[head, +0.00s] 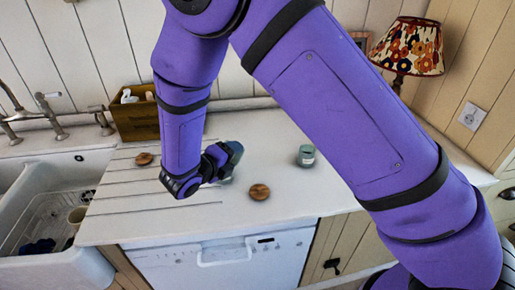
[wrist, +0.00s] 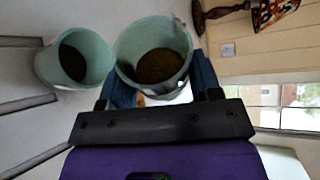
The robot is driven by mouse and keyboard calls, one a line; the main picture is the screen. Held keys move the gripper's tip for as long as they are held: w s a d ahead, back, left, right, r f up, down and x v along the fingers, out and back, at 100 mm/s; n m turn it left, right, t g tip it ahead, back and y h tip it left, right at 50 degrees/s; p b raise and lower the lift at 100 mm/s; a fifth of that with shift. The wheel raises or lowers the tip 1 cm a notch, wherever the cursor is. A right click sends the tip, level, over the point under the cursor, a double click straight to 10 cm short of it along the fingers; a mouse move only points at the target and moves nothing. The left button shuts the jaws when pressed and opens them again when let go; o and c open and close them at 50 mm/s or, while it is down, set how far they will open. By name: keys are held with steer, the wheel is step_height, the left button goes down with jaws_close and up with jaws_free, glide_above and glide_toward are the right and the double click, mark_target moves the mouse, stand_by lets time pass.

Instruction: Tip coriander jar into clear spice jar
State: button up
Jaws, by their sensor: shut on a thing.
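My gripper (head: 221,160) is shut on a pale blue-green jar, the coriander jar (head: 235,150), above the counter. In the wrist view the held jar (wrist: 128,45) sits between my fingers (wrist: 153,82), its open mouth facing the camera and brown spice inside. The clear spice jar (head: 306,158) stands upright on the counter, to the right of my gripper in the head view. In the wrist view this open greenish jar (wrist: 98,52) is left of the held jar, apart from it, with something dark at its bottom. No readable label shows.
One round wooden lid (head: 260,192) lies near the counter's front edge, another (head: 144,159) at the left. A wooden box (head: 135,120) stands by the wall, left of my arm. A white sink (head: 60,185) is at far left. The counter around the standing jar is clear.

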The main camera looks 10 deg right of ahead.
steer(key=shift+d+m, duration=0.1)
steer(key=shift+m, duration=0.2)
steer(key=shift+d+r+m+y, duration=0.2)
steer(key=shift+d+m+y, duration=0.05)
steer(key=shift+m+y, duration=0.6)
steer(key=m+y, duration=0.1)
steer(key=m+t, duration=0.1)
steer(key=shift+a+f+m+y, duration=0.2)
steer(key=shift+a+m+y, duration=0.05)
steer(key=shift+m+y, duration=0.1)
steer(key=shift+w+a+f+m+t+y, duration=0.15)
steer(key=shift+m+t+y, duration=0.15)
steer(key=shift+m+y, duration=0.3)
steer(key=shift+w+a+f+m+t+y, duration=0.15)
steer(key=shift+m+t+y, duration=0.2)
steer(key=shift+m, duration=0.45)
steer(key=shift+s+r, duration=0.1)
steer(key=shift+r, duration=0.1)
